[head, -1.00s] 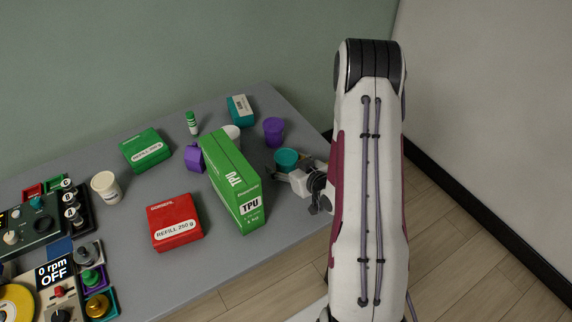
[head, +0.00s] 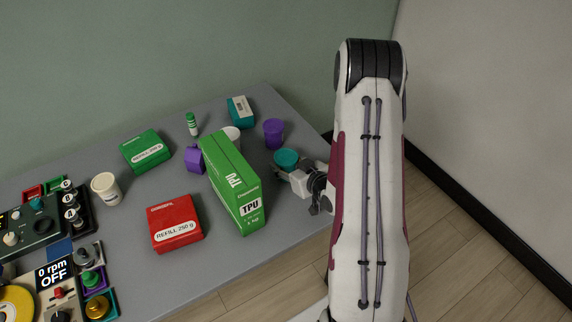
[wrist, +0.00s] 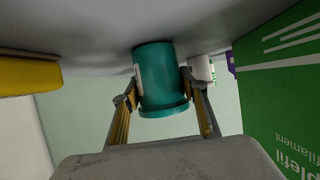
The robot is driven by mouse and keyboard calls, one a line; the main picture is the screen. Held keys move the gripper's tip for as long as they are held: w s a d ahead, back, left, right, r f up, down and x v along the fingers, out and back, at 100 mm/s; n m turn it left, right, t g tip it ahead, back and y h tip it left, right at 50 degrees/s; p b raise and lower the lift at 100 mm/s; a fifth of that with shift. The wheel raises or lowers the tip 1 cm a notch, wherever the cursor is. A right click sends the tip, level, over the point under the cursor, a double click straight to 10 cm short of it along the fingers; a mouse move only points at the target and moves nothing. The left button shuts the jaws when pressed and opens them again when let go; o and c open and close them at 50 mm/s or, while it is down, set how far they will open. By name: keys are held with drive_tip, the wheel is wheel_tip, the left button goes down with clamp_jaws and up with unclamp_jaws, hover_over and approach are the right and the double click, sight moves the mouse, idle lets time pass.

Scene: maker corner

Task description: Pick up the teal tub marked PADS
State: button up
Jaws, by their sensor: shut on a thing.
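The teal tub (head: 286,158) is at the right part of the table, at the tip of my arm. In the wrist view the tub (wrist: 162,80) stands between the two fingers, with its wide rim towards the camera and part of a pale label at its left side. The lettering cannot be read. I cannot tell whether the tub's base touches the table.
A tall green TPU box (head: 236,185) stands close left of the tub. A purple cup (head: 274,132) and a teal box (head: 240,111) are behind it. A red refill box (head: 175,222) lies further left. A yellow thing (wrist: 28,76) shows at the wrist view's left.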

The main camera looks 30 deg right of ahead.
drive_tip(key=shift+r, duration=4.8)
